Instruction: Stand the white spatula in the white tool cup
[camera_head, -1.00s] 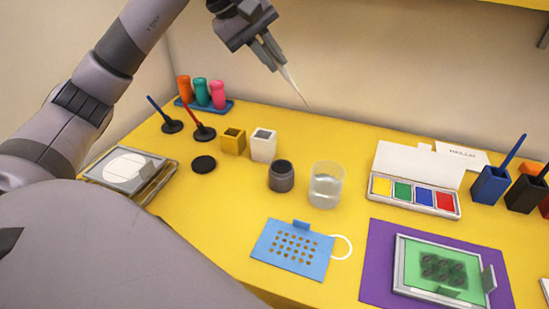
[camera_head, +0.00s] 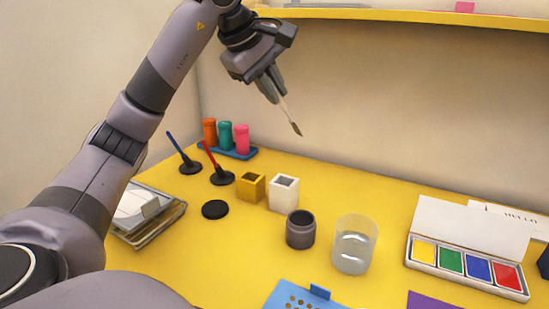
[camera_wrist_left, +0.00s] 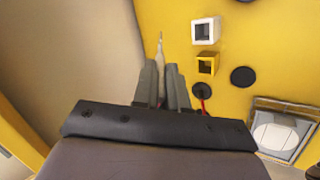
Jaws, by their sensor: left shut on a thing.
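My left gripper (camera_head: 276,92) is shut on the white spatula (camera_head: 291,116), high above the back of the yellow table. The spatula points down and slightly right, its free end lowest and clear of everything. In the left wrist view the spatula (camera_wrist_left: 160,45) sticks out between the fingertips (camera_wrist_left: 163,68). The white tool cup (camera_head: 284,194) stands upright on the table, below the spatula in the head view, with its square opening facing up. In the left wrist view the cup (camera_wrist_left: 205,32) lies right of the spatula. My right gripper is out of view.
A yellow cup (camera_head: 250,187) stands left of the white one; a dark round pot (camera_head: 300,230) and clear beaker (camera_head: 355,244) stand to its front right. Red (camera_head: 213,162) and blue (camera_head: 182,155) handled tools stand further left. A yellow shelf (camera_head: 420,18) runs along the wall above.

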